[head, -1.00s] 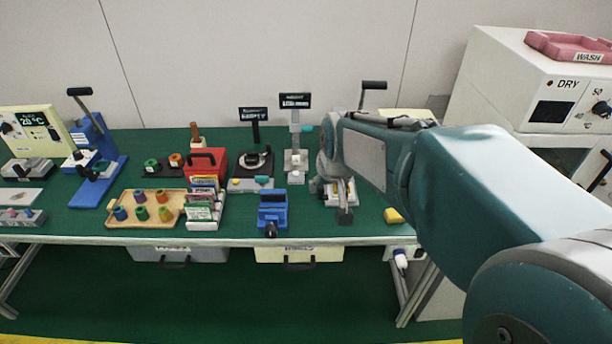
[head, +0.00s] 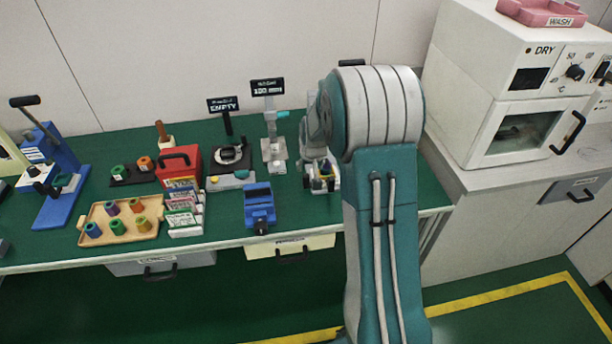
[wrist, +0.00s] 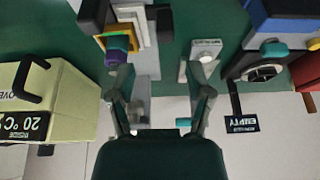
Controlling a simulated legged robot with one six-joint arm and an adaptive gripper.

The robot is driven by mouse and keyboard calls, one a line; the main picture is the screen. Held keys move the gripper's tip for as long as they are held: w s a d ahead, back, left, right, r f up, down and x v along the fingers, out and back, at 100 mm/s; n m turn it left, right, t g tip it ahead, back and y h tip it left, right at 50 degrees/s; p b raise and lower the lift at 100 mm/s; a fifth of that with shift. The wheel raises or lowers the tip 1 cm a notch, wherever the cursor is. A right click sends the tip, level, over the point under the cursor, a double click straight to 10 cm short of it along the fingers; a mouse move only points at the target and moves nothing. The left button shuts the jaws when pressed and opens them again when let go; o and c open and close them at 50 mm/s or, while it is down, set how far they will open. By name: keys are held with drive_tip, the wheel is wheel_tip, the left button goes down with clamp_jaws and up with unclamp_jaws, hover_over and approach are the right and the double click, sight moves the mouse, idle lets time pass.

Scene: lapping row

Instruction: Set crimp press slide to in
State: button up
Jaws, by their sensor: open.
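A grey-white fixture (head: 326,174) stands behind my arm at the right part of the bench; I take it to be the crimp press, but no label on it is readable. In the wrist view its front part (wrist: 142,30) shows black ends and a yellow frame (wrist: 112,40) with a purple piece (wrist: 118,54) in it. Whether the slide is in or out cannot be told. My gripper (wrist: 163,100) is open and empty above the bench, its left finger close to the purple piece. In the head view my arm hides most of the fixture.
A gauge stand (head: 275,150) is beside the fixture, with a blue vise (head: 259,207) nearby. A cream box (wrist: 60,100) reads 20 °C. A blue lever press (head: 65,180) stands far left. A wooden tray (head: 88,238) holds several coloured collars. A white oven (head: 480,100) stands right.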

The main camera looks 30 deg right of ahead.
sight(306, 176)
drive_tip(key=x, duration=0.4)
drive_tip(key=a+x, duration=0.1)
drive_tip(key=x, duration=0.1)
drive_tip(key=shift+w+f, duration=0.25)
drive_tip(key=shift+f, duration=0.15)
drive_tip(key=shift+w+f, duration=0.15)
drive_tip(key=shift+f, duration=0.1)
drive_tip(key=shift+d+f, duration=0.2)
drive_tip(key=shift+d, duration=0.2)
drive_tip(key=shift+a, duration=0.2)
clamp_jaws()
